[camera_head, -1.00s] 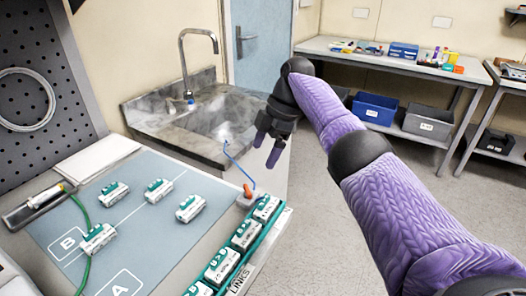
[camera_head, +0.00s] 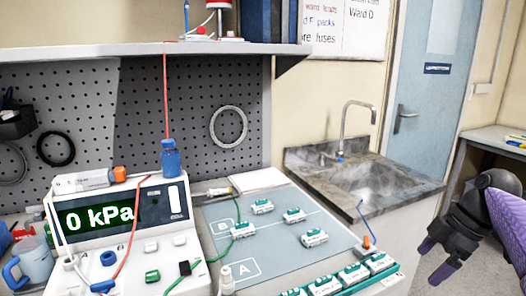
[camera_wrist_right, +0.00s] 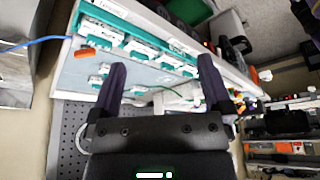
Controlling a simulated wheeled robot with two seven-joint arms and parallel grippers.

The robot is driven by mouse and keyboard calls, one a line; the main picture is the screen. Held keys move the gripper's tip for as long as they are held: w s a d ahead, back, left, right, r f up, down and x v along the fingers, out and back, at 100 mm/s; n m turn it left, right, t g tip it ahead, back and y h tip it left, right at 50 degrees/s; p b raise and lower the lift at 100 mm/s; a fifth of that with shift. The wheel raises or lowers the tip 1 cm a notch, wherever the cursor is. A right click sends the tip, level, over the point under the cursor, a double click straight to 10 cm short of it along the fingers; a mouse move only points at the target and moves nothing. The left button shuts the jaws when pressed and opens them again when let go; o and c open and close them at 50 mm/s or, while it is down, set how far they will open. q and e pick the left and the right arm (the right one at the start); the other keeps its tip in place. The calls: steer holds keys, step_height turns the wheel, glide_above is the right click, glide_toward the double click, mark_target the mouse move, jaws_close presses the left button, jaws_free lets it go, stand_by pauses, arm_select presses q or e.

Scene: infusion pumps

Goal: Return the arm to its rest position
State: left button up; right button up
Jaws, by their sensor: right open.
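My right gripper (camera_head: 434,258) is at the right edge of the head view, beside the front of the sink cabinet. Its dark fingers are apart and nothing is between them. Its purple-sleeved forearm (camera_head: 508,215) runs out of the right edge. In the right wrist view, the open fingers (camera_wrist_right: 160,65) frame the bench top with its white-and-green units, with no clear contact. My left gripper is not in view.
Several white-and-green units (camera_head: 294,216) stand on the grey-blue mat (camera_head: 275,258), others in the green tray (camera_head: 396,266). A gauge (camera_head: 100,218) reads 0 kPa at left. The sink (camera_head: 375,180) is behind my right gripper; a bench (camera_head: 490,137) stands at right.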

step_height(320, 180, down, 19)
steer(key=s+a+m+h, duration=0.1)
steer(key=m+h, duration=0.2)
steer(key=m, duration=0.2)
steer(key=s+a+f+m+g+h, duration=0.1)
steer(key=s+f, duration=0.5)
steer(key=f, duration=0.2)
steer(key=s+a+f+m+h, duration=0.1)
steer(key=s+f+m, duration=0.1)
steer(key=s+f, duration=0.5)
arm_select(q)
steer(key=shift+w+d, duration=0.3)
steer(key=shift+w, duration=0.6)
arm_select(e)
steer(key=s+a+f+m, duration=0.1)
steer(key=s+a+f, duration=0.2)
steer(key=s, duration=0.7)
steer(key=s+a+f+m, duration=0.1)
steer(key=s+a+f, duration=0.2)
steer(key=s, duration=0.7)
steer(key=s+a+f+m, duration=0.1)
steer(key=s+a+f, duration=0.2)
steer(key=s+f, duration=0.3)
steer(key=s, duration=0.4)
steer(key=shift+s+a+f+m, duration=0.2)
steer(key=shift+a+f+m, duration=0.05)
steer(key=shift+a+m, duration=0.15)
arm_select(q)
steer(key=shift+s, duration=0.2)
